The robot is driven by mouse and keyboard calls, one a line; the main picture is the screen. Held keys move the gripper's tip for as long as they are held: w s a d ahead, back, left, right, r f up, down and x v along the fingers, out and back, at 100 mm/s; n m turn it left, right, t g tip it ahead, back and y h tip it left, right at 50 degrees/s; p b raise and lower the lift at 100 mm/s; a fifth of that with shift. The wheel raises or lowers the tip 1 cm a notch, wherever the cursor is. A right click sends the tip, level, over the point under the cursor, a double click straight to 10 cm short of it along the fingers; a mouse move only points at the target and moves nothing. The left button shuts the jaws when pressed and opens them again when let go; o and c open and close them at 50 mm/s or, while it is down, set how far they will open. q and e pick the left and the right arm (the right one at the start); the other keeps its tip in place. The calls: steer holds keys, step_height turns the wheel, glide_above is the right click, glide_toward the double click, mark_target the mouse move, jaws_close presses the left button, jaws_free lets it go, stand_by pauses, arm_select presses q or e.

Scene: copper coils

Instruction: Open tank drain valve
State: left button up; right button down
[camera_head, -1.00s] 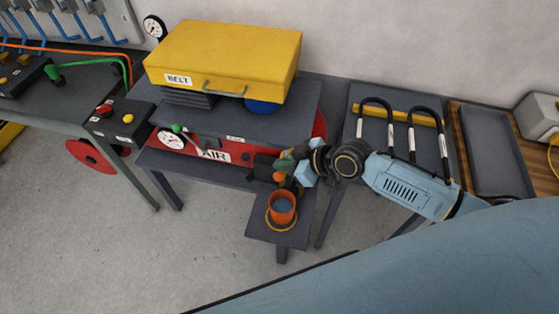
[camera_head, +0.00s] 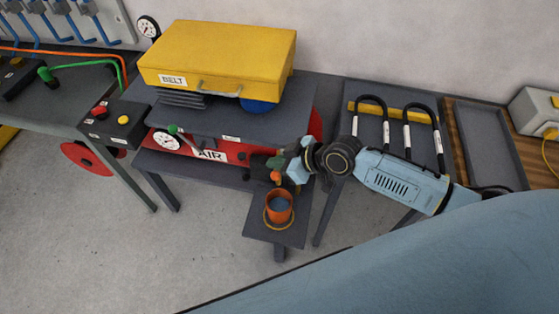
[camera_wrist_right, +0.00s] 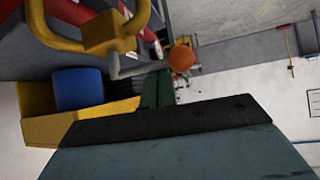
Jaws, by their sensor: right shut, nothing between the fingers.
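The red tank (camera_head: 228,152) labelled AIR lies under a grey deck. A small orange knob (camera_head: 276,177), which looks like the drain valve's, is at the tank's right end, above an orange bucket (camera_head: 279,212) with dark contents. My right gripper (camera_head: 272,163) is shut and empty, close above the knob; I cannot tell whether they touch. In the right wrist view the shut green fingers (camera_wrist_right: 157,90) show below and left of a round orange shape (camera_wrist_right: 182,58), likely the knob. The valve body is partly hidden by the gripper. My left gripper is out of view.
A yellow box (camera_head: 218,55) marked BELT sits above the tank. A green-tipped lever (camera_head: 173,129) and a gauge stand left of the AIR label. A grey table (camera_head: 360,95) with dark U-shaped loops stands right. The floor at front left is clear.

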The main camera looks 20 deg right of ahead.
steer(key=s+d+r+p, duration=0.2)
steer(key=s+d+r, duration=0.15)
steer(key=r, duration=0.45)
steer(key=w+d+f+m+h+b, duration=0.15)
steer(key=d+f, duration=0.25)
steer(key=f, duration=0.5)
steer(key=d+f+m+h+b, duration=0.2)
steer(key=d+f+b, duration=0.15)
steer(key=f, duration=0.55)
steer(key=s+d+f+m+g+h+b, duration=0.15)
steer(key=s+f, duration=0.25)
steer(key=f, duration=0.4)
steer(key=s+d+f+m+t+h+b, duration=0.1)
steer(key=s+d+f, duration=0.25)
steer(key=f, duration=0.55)
steer(key=s+a+f+g+b, duration=0.1)
steer(key=s+a+f+g, duration=0.1)
steer(key=s+f, duration=0.4)
steer(key=s+a+f+g+h+b, duration=0.1)
steer(key=s+f, duration=0.5)
steer(key=s, duration=0.8)
steer(key=s+a+f+g+b, duration=0.2)
steer(key=s+a+f+g, duration=0.1)
steer(key=s+f, duration=0.4)
steer(key=s+a, duration=0.1)
steer(key=s, duration=0.2)
steer(key=shift+s, duration=0.35)
